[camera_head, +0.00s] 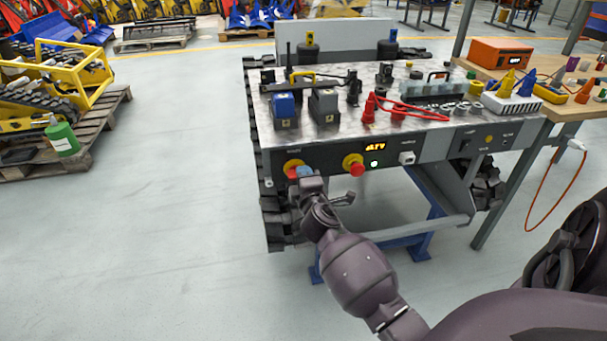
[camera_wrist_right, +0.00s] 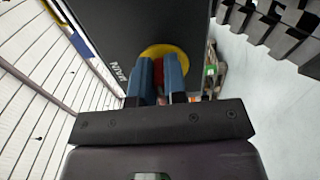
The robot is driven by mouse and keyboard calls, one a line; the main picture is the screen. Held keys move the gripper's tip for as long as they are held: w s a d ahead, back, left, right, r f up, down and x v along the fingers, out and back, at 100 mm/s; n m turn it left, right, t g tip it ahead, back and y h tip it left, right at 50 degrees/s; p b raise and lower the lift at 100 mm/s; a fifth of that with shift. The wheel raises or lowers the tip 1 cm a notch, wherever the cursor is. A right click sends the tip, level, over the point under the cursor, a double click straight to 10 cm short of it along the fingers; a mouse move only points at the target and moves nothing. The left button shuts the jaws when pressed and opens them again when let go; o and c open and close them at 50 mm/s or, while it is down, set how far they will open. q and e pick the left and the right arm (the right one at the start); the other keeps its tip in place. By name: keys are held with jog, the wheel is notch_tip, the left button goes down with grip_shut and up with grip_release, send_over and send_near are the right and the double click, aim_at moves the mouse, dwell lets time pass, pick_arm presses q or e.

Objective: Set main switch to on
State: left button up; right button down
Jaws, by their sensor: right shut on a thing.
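The main switch (camera_head: 291,166) is a red knob on a round yellow plate at the left end of the carrier's dark front panel. In the right wrist view the yellow plate (camera_wrist_right: 165,50) has the label MAIN beside it. My right gripper (camera_head: 303,172) reaches the switch from the front. Its two blue fingers are shut on the red knob, which shows between them in the right wrist view (camera_wrist_right: 159,77). The fingers hide most of the knob, so I cannot tell its setting. My left gripper is not in view.
A second red knob on yellow (camera_head: 354,164) sits to the right on the panel, beside a lit display (camera_head: 375,146) and a green light (camera_head: 374,163). The carrier's top (camera_head: 350,132) holds batteries and red cables. A wooden bench (camera_head: 580,109) stands at right.

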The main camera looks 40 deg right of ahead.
jog(key=c, duration=1.3)
grip_release()
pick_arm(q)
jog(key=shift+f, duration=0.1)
pick_arm(e)
jog(key=shift+o, duration=0.7)
pick_arm(q)
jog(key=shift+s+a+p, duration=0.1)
jog(key=shift+p, duration=0.3)
pick_arm(e)
jog(key=v, duration=1.1)
jog(key=shift+d+f, duration=0.1)
